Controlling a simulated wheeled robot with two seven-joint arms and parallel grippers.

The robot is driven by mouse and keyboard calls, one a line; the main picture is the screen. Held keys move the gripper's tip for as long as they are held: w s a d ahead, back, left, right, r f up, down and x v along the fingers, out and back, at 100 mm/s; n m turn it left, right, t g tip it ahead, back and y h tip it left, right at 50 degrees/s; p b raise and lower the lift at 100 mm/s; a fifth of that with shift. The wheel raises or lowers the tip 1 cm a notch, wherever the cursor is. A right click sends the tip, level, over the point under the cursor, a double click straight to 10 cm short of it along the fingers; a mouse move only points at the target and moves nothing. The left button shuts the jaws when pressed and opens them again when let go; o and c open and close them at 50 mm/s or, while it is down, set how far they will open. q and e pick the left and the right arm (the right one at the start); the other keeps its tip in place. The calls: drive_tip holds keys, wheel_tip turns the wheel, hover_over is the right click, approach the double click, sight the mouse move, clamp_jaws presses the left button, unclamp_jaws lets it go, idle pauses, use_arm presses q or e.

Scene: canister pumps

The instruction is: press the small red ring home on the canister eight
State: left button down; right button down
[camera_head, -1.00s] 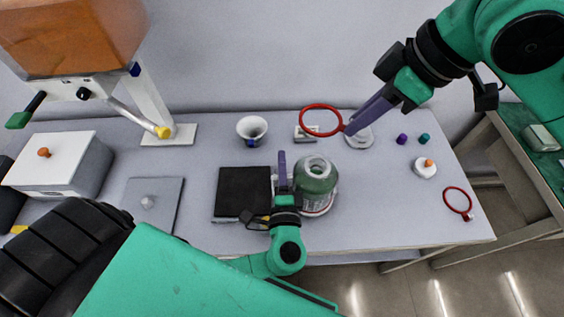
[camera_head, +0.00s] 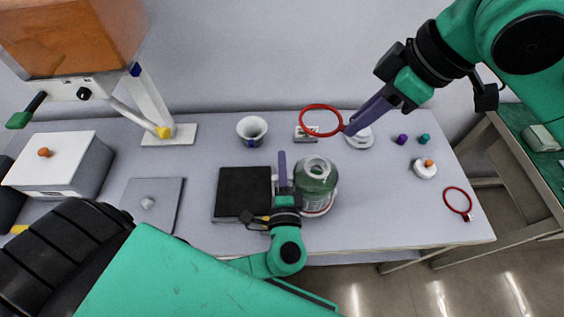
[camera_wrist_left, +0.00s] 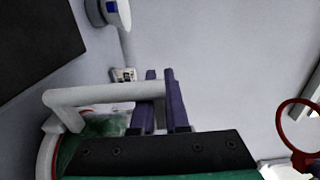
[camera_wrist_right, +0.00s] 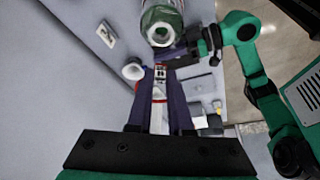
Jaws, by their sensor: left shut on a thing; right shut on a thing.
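The green canister (camera_head: 317,179) with a pale round mouth stands upright near the table's front edge, and its top also shows in the right wrist view (camera_wrist_right: 161,24). Its number is not legible. My left gripper (camera_head: 283,172) is at its left side, and the left wrist view shows the fingers (camera_wrist_left: 160,100) shut at its white handle (camera_wrist_left: 95,94). My right gripper (camera_head: 350,130) is shut on a red ring (camera_head: 322,106), held in the air behind and above the canister, clear of its mouth. Another red ring (camera_head: 457,200) lies on the table at the right.
A black pad (camera_head: 242,194) lies left of the canister. A white funnel-shaped cup (camera_head: 252,130), a small plate (camera_head: 303,134) and a white round base (camera_head: 361,141) stand behind. A white knobbed disc (camera_head: 424,169) and purple (camera_head: 402,139) and teal (camera_head: 424,139) pieces are at right.

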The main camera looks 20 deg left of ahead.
drive_tip(key=n, duration=0.1)
hover_over(337, 180)
drive_tip(key=d, duration=0.1)
wheel_tip(337, 180, down, 5)
drive_tip(key=shift+d+f, duration=0.1)
drive_tip(key=shift+f, duration=0.05)
drive_tip(key=shift+f, duration=0.1)
wheel_tip(337, 180, down, 8)
idle(0.7)
drive_tip(key=shift+f, duration=1.45)
idle(1.3)
drive_tip(key=shift+d, duration=0.1)
idle(0.3)
drive_tip(key=c, duration=0.8)
unclamp_jaws()
drive_tip(key=shift+o, duration=0.2)
